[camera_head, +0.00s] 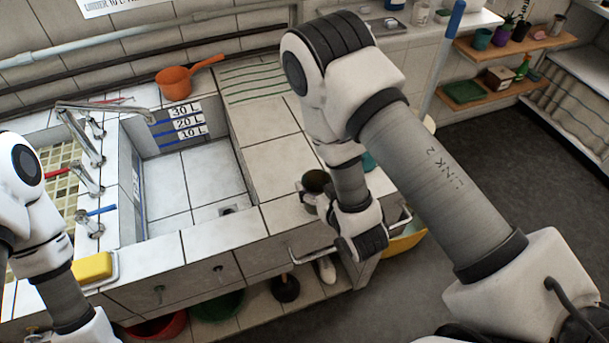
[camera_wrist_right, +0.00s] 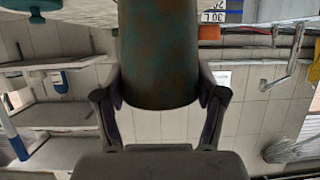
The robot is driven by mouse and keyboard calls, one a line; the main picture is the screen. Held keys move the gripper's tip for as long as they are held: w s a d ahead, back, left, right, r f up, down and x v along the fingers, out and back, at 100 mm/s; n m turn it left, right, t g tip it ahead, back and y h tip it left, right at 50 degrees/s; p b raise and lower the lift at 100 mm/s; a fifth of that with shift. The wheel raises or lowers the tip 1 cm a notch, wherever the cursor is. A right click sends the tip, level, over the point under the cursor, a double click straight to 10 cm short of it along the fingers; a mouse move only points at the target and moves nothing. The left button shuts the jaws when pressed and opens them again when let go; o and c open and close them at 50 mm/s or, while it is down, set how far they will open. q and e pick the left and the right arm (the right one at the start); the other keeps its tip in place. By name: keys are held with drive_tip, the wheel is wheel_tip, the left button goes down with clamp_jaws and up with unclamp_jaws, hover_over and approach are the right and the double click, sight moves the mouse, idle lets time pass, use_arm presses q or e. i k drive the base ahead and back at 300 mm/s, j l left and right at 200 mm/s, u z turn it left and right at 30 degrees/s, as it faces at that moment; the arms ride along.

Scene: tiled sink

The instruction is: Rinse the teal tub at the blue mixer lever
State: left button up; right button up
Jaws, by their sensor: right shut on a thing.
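My right gripper (camera_head: 318,200) is shut on a teal tub (camera_wrist_right: 158,50) with brown stains. In the right wrist view the two fingers (camera_wrist_right: 160,105) press on its sides. In the head view the tub's dark round opening (camera_head: 316,181) shows above the tiled counter, right of the basin; my arm hides part of it. The blue mixer lever (camera_head: 101,210) is on a tap at the basin's left edge, well left of the tub. My left arm comes in at the left edge; its gripper is out of frame.
The tiled basin (camera_head: 190,180) is empty, with litre marks on its back wall. An orange dipper (camera_head: 176,83) stands behind it. A red lever (camera_head: 58,171) sits above the blue one. A yellow sponge (camera_head: 92,267) lies front left.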

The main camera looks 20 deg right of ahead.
sight(81, 216)
drive_tip(key=i+l+u, duration=0.15)
drive_tip(key=u, duration=0.25)
drive_tip(key=i+l+u, duration=0.15)
drive_tip(key=u, duration=0.25)
drive_tip(key=i+l+u, duration=0.2)
drive_tip(key=u, duration=0.2)
